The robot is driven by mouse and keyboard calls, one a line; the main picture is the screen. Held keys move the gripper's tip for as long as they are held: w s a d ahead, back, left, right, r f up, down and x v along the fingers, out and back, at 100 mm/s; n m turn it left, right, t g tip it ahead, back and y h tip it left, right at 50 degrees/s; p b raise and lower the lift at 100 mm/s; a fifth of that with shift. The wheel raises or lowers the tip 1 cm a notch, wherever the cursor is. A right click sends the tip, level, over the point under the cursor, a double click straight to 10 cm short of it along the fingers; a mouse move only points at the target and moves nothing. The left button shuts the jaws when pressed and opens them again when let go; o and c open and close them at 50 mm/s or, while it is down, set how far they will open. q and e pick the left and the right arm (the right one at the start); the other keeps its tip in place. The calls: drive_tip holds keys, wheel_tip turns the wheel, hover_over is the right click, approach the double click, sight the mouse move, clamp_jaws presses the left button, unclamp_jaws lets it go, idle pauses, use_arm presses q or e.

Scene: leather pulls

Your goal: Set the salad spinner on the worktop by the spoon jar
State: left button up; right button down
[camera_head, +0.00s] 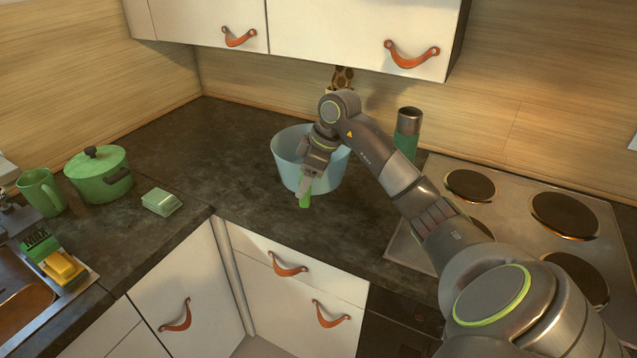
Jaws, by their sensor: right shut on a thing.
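The salad spinner, a pale blue round tub (287,160), is at the back of the dark worktop (235,150), near the corner. It looks upright; whether its base touches the worktop is hard to tell. My right gripper (307,192) reaches over it from the right and is shut on its near side. The gripper and forearm hide part of the tub's inside and right rim. A brown spotted thing (343,78) shows behind my arm against the wall; it may belong to the spoon jar, but my arm hides what is below it. My left gripper is out of view.
A green pot (98,178), a green mug (41,192) and a small pale green box (161,202) stand at the left. A green flask with a steel top (408,122) stands right of the tub, near the hob (515,205). Wall cupboards (365,30) overhang the back.

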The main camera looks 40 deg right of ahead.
sight(308, 204)
drive_tip(key=f, duration=0.1)
drive_tip(key=s+a+f, duration=0.1)
drive_tip(key=shift+s+f+p, duration=0.1)
drive_tip(key=shift+f+p, duration=0.2)
drive_tip(key=shift+f, duration=0.05)
drive_tip(key=shift+d+f, duration=0.1)
drive_tip(key=shift+f, duration=0.25)
drive_tip(key=f, duration=0.2)
drive_tip(key=f+p, duration=0.1)
drive_tip(key=shift+w+d+f, duration=0.1)
drive_tip(key=shift+w+f, duration=0.15)
drive_tip(key=shift+f, duration=0.15)
drive_tip(key=shift+c, duration=2)
unclamp_jaws()
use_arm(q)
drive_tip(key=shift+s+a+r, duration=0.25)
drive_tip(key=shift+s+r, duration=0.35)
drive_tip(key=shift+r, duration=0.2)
